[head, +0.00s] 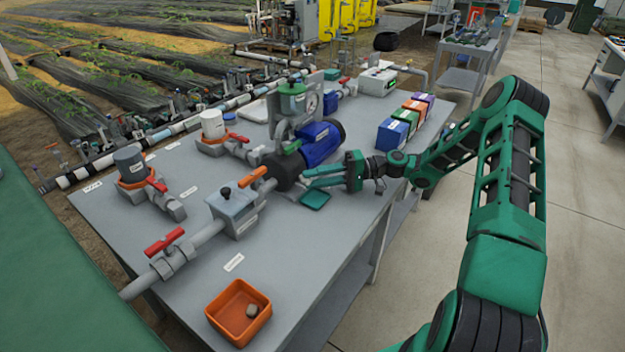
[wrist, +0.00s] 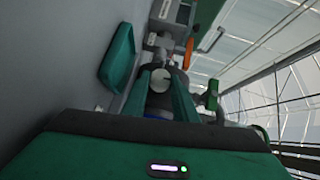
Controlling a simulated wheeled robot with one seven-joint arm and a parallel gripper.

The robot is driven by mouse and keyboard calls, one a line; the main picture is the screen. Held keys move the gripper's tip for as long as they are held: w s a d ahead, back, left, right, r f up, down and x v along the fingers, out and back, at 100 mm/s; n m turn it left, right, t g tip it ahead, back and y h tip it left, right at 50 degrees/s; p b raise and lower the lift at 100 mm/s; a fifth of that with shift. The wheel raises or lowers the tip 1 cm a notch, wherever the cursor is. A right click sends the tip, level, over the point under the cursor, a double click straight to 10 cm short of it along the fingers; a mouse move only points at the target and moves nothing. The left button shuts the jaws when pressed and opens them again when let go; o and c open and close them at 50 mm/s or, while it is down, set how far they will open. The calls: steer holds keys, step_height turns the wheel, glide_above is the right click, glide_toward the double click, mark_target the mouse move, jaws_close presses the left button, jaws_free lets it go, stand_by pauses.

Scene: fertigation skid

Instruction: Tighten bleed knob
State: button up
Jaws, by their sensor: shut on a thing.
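My gripper (head: 307,177) reaches in from the right, level with the front of the blue and black pump (head: 312,146). In the head view the fingers hide this knob, beside the pump's black end (head: 282,172). How far the knob is screwed in cannot be seen.
A teal tray (head: 316,199) lies just below my gripper. A grey valve block (head: 234,211) with an orange handle (head: 252,177) stands left of it. An orange bin (head: 216,312) holding a small piece is at the front. Coloured boxes (head: 392,133) stand behind my forearm.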

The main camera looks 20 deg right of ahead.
steer(key=shift+d+f, duration=0.15)
steer(key=shift+d, duration=0.05)
stand_by(0.3)
steer(key=o, duration=1)
steer(key=shift+w, duration=0.1)
steer(key=shift+o, duration=0.2)
steer(key=shift+a, duration=0.1)
steer(key=d, duration=0.3)
steer(key=s+d, duration=0.1)
steer(key=d, duration=0.3)
steer(key=d+r, duration=0.1)
steer(key=d, duration=0.2)
steer(key=shift+s+d, duration=0.35)
steer(key=shift+d, duration=0.05)
steer(key=shift+a, duration=0.1)
